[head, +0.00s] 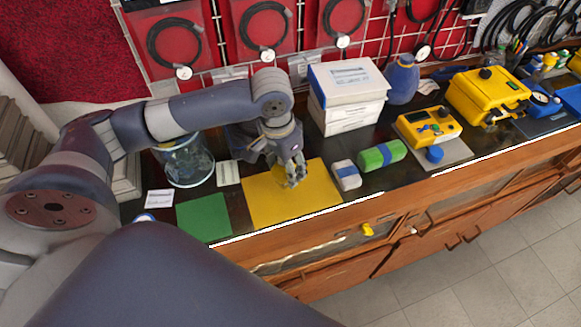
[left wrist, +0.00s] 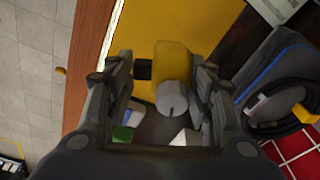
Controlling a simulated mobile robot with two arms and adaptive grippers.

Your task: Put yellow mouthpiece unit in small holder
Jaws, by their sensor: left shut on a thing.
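The yellow mouthpiece unit (left wrist: 172,65) is between the two fingers of my left gripper (left wrist: 165,80) in the left wrist view. It has a yellow body, a black stub on one side and a round grey end. In the head view my left gripper (head: 294,174) is over the yellow mat (head: 320,192), pointing down, shut on the unit. Little of the unit (head: 281,177) shows there behind the fingers. I cannot tell the unit's height above the mat. I cannot make out the small holder in either view. My right gripper is not in view.
A green mat (head: 203,217) and a glass jar (head: 187,163) are left of the yellow mat. A white-and-blue block (head: 346,175), a green-and-blue block (head: 382,155) and white boxes (head: 347,95) stand to its right. The bench's front edge is close.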

